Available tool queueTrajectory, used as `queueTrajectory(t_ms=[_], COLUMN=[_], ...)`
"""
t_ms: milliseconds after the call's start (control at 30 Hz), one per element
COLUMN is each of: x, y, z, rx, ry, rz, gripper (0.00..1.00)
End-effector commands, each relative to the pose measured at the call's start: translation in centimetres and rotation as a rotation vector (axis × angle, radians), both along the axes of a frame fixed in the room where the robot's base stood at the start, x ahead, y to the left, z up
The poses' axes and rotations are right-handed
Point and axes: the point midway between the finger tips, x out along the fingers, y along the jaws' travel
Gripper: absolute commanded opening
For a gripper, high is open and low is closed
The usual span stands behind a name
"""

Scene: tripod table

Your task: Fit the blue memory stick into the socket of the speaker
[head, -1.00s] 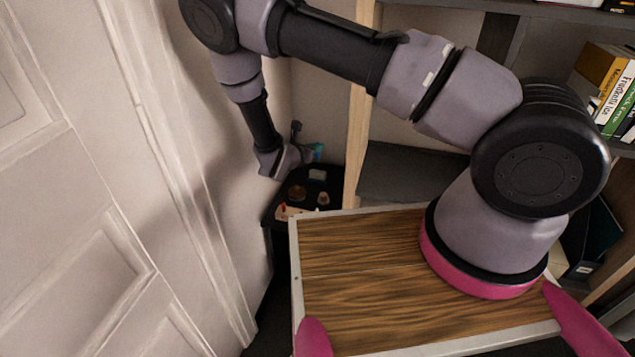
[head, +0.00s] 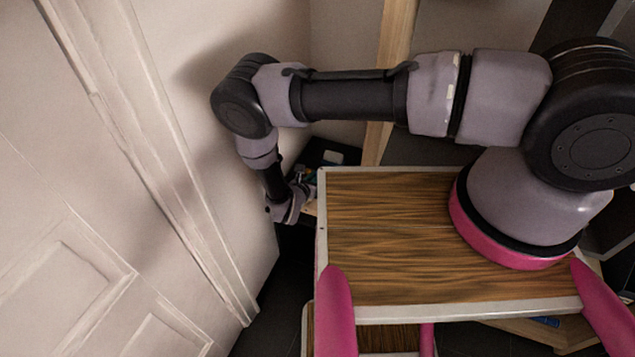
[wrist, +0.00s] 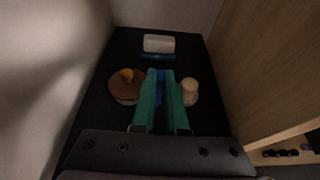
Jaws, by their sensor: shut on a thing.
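In the wrist view, my gripper (wrist: 160,76) has two teal fingers pointing away over a black table top (wrist: 118,50). The fingers are shut on the blue memory stick (wrist: 160,88), mostly hidden between them. Ahead of the fingertips, near the table's far end, is a pale box with a blue strip along its front, likely the speaker (wrist: 159,43). Its socket cannot be made out. In the head view my gripper (head: 306,186) is small and partly hidden beside the table (head: 312,152); the stick is not clear there.
A round brown item (wrist: 124,93) with an orange piece on top stands left of the fingers. A small beige cylinder (wrist: 189,91) stands close on their right. A pale wall flanks the table on the left and a wooden panel (wrist: 262,70) on the right.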

Motion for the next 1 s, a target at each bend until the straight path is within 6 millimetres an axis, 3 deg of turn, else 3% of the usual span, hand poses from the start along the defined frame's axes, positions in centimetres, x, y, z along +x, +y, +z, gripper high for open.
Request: queueTrajectory(t_ms=[300, 733, 800, 833, 1000], x=[0.0, 0.0, 0.0, 0.0, 0.0], y=[0.0, 0.0, 0.0, 0.0, 0.0], z=[-4.0, -4.7, -4.7, -4.7, -4.7], rx=[0.0, 0.0, 0.0, 0.0, 0.0], ry=[0.0, 0.0, 0.0, 0.0, 0.0], rz=[0.0, 0.0, 0.0, 0.0, 0.0], gripper=[0.0, 0.0, 0.34, 0.41, 0.41])
